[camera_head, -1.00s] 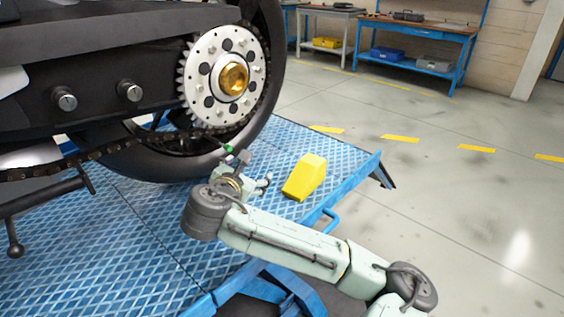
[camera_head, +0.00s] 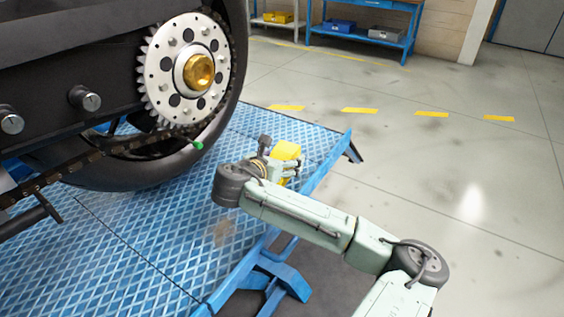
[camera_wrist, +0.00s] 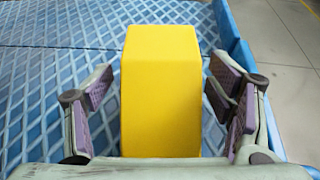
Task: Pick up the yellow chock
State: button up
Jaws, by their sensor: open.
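The yellow chock (camera_wrist: 160,90) sits on the blue diamond-plate platform (camera_head: 165,235), near its right edge. In the head view the chock (camera_head: 287,150) is partly hidden behind my wrist. My gripper (camera_wrist: 161,92) is open, with one finger to the left of the chock and one to the right. A gap shows between each finger pad and the chock's sides. In the head view my gripper (camera_head: 288,170) is small and partly covers the chock's lower part.
A motorcycle rear wheel (camera_head: 130,175) with sprocket (camera_head: 165,75) and chain stands on the platform to the left. The platform's raised blue edge (camera_wrist: 238,60) runs close to the right finger. Blue workbenches (camera_head: 360,38) stand far back. Open grey floor lies to the right.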

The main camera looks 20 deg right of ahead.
aim_at(287, 154)
jog(key=x, duration=0.3)
jog(key=shift+w+d+p, duration=0.2)
jog(key=shift+d+p, duration=0.05)
jog(key=shift+p, duration=0.05)
jog(key=c, duration=1.5)
jog(key=shift+r, duration=0.1)
jog(key=shift+r, duration=0.1)
